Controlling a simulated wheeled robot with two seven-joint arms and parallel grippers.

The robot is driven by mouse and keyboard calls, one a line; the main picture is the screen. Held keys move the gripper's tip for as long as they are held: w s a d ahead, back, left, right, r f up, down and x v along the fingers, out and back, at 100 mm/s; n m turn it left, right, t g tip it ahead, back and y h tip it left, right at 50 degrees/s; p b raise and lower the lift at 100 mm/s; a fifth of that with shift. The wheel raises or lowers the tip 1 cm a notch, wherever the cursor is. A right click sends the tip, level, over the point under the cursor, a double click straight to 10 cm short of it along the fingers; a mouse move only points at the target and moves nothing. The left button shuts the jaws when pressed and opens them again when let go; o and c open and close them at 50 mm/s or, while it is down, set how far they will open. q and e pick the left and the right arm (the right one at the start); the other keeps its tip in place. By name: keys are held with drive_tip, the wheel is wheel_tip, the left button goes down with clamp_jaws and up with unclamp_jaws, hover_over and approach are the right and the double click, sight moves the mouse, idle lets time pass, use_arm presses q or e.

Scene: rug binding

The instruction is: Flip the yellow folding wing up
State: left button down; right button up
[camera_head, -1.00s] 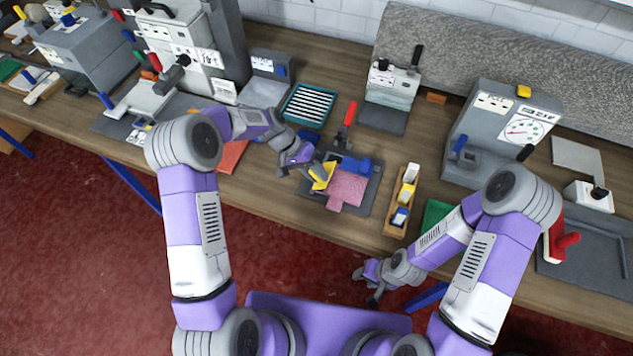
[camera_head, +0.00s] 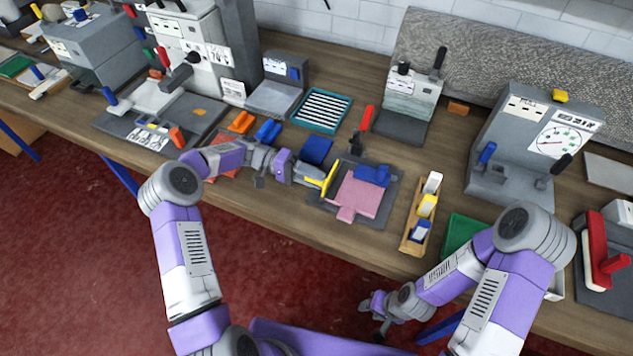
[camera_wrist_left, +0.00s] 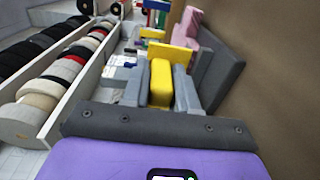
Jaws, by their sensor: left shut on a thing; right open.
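The yellow folding wing (camera_head: 330,179) stands up along the left edge of the pink piece (camera_head: 362,195) on the dark grey plate (camera_head: 385,212). My left gripper (camera_head: 316,178) comes in from the left and is shut on the wing. In the left wrist view the wing's yellow block (camera_wrist_left: 161,83) sits between the two grey fingers, with a wider yellow panel (camera_wrist_left: 170,54) beyond it. A blue wing (camera_head: 372,175) lies at the back of the pink piece, and another blue block (camera_head: 316,150) stands behind my gripper. My right gripper (camera_head: 374,308) is open and empty in front of the table.
A red-handled lever (camera_head: 366,118) stands behind the plate. A wooden tray (camera_head: 411,245) with white, yellow and blue blocks is on its right. A teal tray (camera_head: 321,111) and grey machines (camera_head: 405,100) stand at the back. The table's front edge is close.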

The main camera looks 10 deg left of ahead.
use_arm(q)
drive_tip(key=shift+a+f+h+b, duration=0.1)
drive_tip(key=shift+f+h+b, duration=0.15)
drive_tip(key=shift+h+b, duration=0.15)
drive_tip(key=c, duration=1)
unclamp_jaws()
drive_tip(key=shift+o, duration=0.2)
drive_tip(key=a, duration=0.3)
drive_tip(key=w+a, duration=0.1)
drive_tip(key=a, duration=0.3)
drive_tip(key=shift+w+a, duration=0.2)
drive_tip(key=shift+a, duration=0.05)
drive_tip(key=shift+r, duration=0.1)
